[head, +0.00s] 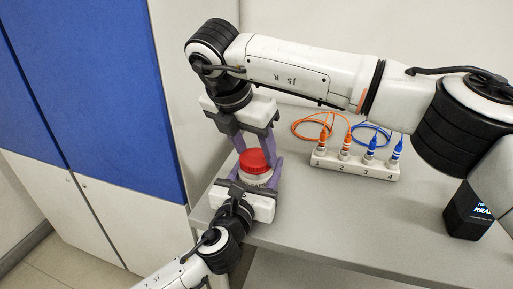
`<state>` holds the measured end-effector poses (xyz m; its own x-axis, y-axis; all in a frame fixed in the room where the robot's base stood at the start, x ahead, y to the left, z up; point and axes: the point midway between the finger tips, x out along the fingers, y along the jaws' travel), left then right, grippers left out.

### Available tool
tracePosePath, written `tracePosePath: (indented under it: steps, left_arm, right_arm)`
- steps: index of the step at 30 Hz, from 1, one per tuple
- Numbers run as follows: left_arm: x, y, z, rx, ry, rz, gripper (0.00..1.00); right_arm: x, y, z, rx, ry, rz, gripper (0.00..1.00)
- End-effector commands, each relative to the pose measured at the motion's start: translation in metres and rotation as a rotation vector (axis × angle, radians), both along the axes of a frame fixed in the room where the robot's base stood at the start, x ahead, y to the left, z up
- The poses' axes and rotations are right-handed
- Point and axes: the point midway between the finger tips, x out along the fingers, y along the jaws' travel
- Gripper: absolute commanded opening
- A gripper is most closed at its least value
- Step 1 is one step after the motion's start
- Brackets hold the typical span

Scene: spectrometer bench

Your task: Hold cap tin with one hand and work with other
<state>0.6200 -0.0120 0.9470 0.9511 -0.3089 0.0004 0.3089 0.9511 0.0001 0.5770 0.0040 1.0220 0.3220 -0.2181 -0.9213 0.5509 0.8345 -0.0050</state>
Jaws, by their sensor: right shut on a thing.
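The cap tin, a round white tin (256,179) with a red lid (254,160), is at the left end of the grey bench. My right gripper (256,151) comes from above, its purple fingers on either side of the red lid, shut on it. My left gripper (257,179) comes in low from the front, its purple fingers on either side of the white body. Whether these fingers press on the tin cannot be told. The grippers hide part of the tin's sides and its underside.
A white block (355,167) numbered 1 to 4 holds orange cables (310,122) and blue cables (372,127) behind and right of the tin. The bench front (340,225) is clear. Blue-and-white cabinets (100,90) stand left.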

Motion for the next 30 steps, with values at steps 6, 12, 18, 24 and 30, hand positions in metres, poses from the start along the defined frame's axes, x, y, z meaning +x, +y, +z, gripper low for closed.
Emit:
tracePosePath:
  steps: [6, 12, 18, 24, 30]
  left_arm:
    - [-0.0003, -0.0001, -0.0014, 0.002, 0.002, 0.000, 0.00]
    - [-0.0004, -0.0003, -0.0015, 0.002, 0.003, -0.001, 0.00]
    - [-0.0004, -0.0002, -0.0016, 0.001, 0.003, 0.000, 0.00]
    - [-0.0003, -0.0001, -0.0016, 0.001, 0.003, 0.000, 0.00]
    - [-0.0003, -0.0001, -0.0016, 0.001, 0.003, 0.000, 0.00]
  right_arm:
    - [0.0018, 0.0021, 0.0005, 0.001, -0.005, -0.317, 0.31]
    - [0.0013, 0.0010, 0.0005, 0.002, -0.005, -0.381, 0.31]
    - [0.0012, 0.0011, 0.0005, 0.003, -0.004, -0.378, 0.31]
    - [0.0013, 0.0012, 0.0003, 0.003, -0.004, -0.376, 0.70]
    - [0.0013, 0.0012, 0.0004, 0.003, -0.003, -0.375, 0.70]
